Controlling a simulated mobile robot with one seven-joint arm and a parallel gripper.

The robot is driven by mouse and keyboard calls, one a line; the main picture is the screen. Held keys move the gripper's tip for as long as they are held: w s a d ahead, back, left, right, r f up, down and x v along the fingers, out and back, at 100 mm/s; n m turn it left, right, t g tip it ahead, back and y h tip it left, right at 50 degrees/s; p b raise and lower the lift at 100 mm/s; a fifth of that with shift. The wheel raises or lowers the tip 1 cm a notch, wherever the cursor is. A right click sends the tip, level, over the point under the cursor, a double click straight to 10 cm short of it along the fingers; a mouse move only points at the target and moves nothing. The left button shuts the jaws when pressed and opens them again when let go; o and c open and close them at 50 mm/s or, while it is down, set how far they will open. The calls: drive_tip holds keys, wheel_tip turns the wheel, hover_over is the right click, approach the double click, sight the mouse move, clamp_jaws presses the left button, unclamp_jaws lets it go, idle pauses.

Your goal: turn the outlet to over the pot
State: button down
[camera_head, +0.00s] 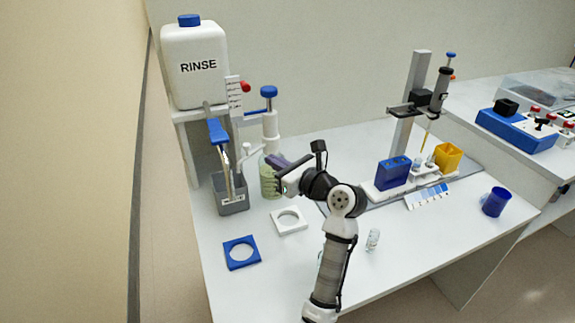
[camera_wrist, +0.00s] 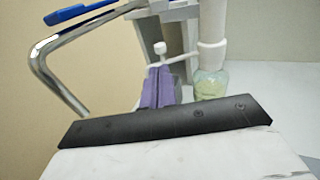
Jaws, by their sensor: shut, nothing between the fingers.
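A chrome curved spout with a blue lever (camera_head: 217,131) hangs in front of the rinse tank, its lower end at a grey open box (camera_head: 233,203). Beside it a white dispenser (camera_head: 270,125) stands on a bottle of pale green liquid (camera_head: 268,180). A thin white side arm with a small knob (camera_head: 246,148) sticks out from it to the left. I cannot tell for sure which part is the outlet or which vessel is the pot. My gripper (camera_head: 271,160) has its purple fingers shut and empty, in front of the bottle. In the wrist view the fingertips (camera_wrist: 158,70) are just below the knob (camera_wrist: 160,48); contact is unclear.
A white tank marked RINSE (camera_head: 190,70) stands on a shelf at the left. A blue square ring (camera_head: 241,264) and a white one (camera_head: 276,226) lie in front. A pipette stand, blue and yellow holders and a blue cup (camera_head: 496,202) are at the right.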

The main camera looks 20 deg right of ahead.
sight(249, 148)
drive_tip(key=p+x, duration=0.1)
drive_tip(key=x, duration=0.6)
drive_tip(key=shift+w, duration=0.1)
